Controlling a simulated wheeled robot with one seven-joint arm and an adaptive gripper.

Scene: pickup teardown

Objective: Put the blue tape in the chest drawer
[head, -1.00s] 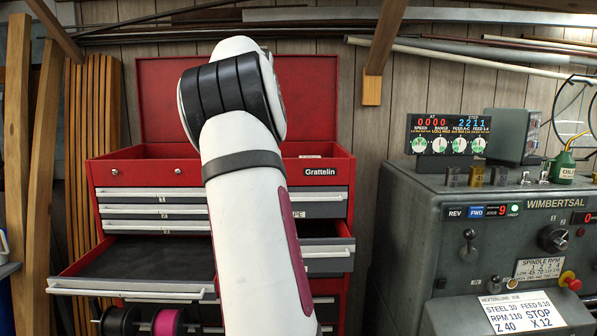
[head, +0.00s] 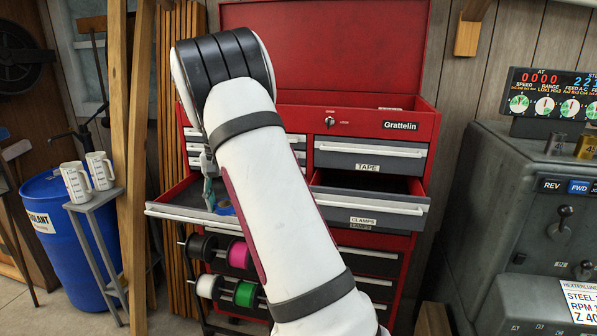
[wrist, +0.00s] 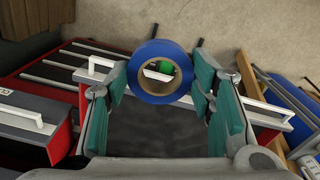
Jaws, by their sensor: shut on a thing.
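My gripper (wrist: 162,82) is shut on the blue tape (wrist: 160,48), a roll held between its teal finger pads. In the head view, the gripper (head: 209,188) and a sliver of the tape (head: 225,209) show at the left edge of my arm, over the pulled-out left drawer (head: 185,212). The rest of the roll is hidden by the arm. The red chest (head: 350,118) has another pulled-out drawer at right, labelled CLAMPS (head: 385,207). The drawer labelled TAPE (head: 385,150), above it, appears shut.
Several colored spools (head: 240,254) hang below the left drawer. A wooden post (head: 133,150), a small stand with white jugs (head: 98,171) and a blue barrel (head: 50,235) are at left. A grey machine (head: 510,210) stands close on the right.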

